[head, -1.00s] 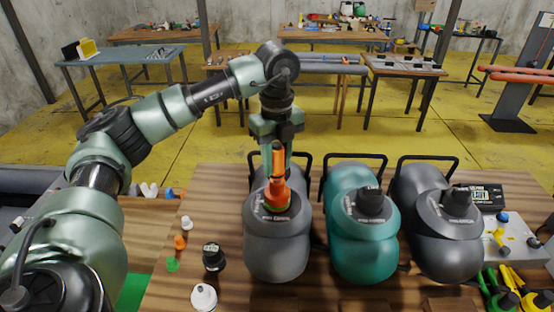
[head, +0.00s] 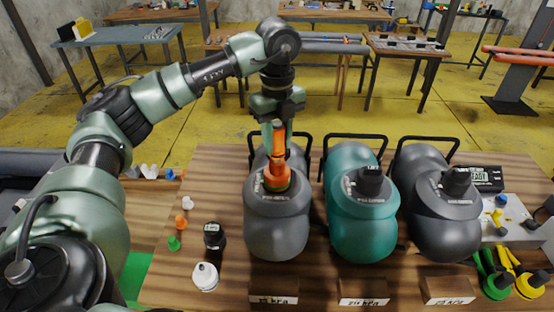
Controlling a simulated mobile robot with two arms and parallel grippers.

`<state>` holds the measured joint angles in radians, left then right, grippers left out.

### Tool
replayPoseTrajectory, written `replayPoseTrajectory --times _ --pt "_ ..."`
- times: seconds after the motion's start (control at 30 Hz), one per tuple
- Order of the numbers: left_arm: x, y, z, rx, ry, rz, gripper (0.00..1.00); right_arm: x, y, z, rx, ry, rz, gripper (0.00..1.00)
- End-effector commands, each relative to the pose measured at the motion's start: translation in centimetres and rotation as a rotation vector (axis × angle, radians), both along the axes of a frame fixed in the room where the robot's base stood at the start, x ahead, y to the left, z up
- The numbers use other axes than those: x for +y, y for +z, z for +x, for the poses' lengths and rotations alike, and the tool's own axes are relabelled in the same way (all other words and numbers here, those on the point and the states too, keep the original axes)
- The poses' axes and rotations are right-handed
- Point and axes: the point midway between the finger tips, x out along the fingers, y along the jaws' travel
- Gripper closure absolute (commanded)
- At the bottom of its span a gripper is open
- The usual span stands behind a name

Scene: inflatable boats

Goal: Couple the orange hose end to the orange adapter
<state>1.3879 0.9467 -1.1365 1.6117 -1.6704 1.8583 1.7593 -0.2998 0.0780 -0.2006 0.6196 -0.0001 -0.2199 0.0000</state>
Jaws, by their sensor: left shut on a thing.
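My left gripper (head: 277,128) points down over the left dark grey pump (head: 277,232) and is shut on an orange piece (head: 279,140), which I take to be the orange hose end. Below it, a wider orange cone-shaped piece (head: 276,173), which looks like the orange adapter, stands upright at the top of this pump. The two orange pieces are in line and look close or touching; I cannot tell whether they are joined. The fingers partly hide the upper piece. My right gripper is not in view.
A teal pump (head: 362,232) and another dark grey pump (head: 440,220) stand to the right. Small orange (head: 181,222) and green (head: 174,243) caps, a black cap (head: 214,236) and a white cap (head: 205,276) lie left. Labelled blocks (head: 274,291) line the front.

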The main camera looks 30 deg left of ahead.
Motion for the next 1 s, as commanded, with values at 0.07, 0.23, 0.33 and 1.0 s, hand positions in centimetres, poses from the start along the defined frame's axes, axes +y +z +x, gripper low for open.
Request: replayPoseTrajectory --times 0.07,0.23,0.33,1.0 --pt "0.0 0.0 0.0 -0.001 0.000 0.000 1.00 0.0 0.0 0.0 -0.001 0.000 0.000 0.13" --pt "0.0 -0.1 0.0 0.000 0.000 0.000 1.00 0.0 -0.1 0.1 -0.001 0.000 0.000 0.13" --pt "0.0 -0.2 0.0 0.000 0.000 0.000 1.00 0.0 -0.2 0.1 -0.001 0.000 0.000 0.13" --pt "0.0 -1.4 0.0 0.000 0.000 0.000 1.00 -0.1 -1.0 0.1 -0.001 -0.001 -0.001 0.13"
